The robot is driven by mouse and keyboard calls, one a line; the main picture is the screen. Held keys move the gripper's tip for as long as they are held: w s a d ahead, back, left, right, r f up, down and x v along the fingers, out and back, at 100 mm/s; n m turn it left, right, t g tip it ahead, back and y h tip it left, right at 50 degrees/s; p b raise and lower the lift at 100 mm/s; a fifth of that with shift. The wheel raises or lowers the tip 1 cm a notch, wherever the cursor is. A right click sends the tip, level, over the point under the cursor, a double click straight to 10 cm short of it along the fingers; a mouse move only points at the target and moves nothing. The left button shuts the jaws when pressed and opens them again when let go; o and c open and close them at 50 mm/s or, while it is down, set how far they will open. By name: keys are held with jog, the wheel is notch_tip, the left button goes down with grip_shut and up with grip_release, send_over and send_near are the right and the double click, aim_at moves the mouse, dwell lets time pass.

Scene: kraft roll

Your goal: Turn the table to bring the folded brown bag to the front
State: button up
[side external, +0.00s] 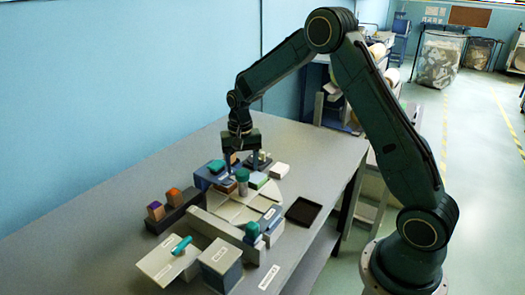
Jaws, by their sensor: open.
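A pale turntable (238,209) with dividing lines lies on the grey table, partly hidden by the blocks around it. A small flat reddish-brown piece (226,187) near its back left may be the folded brown bag; it is too small to be sure. An upright green cylinder (242,185) with a teal top stands beside it, and a white-and-green piece (259,181) lies to its right. My gripper (240,168) points down above the back of the turntable. It is open, with its fingers apart near the cylinder's top; I cannot tell whether they touch anything.
A blue box (205,180) stands behind left, a white block (279,170) behind right. A black tray (304,212) lies right. A long grey bar (219,231), a grey box (221,266) and a pale board (160,263) stand in front. The table's left part is clear.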

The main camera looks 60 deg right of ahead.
jog(key=shift+f, duration=0.95)
jog(key=shift+c, duration=0.4)
grip_shut()
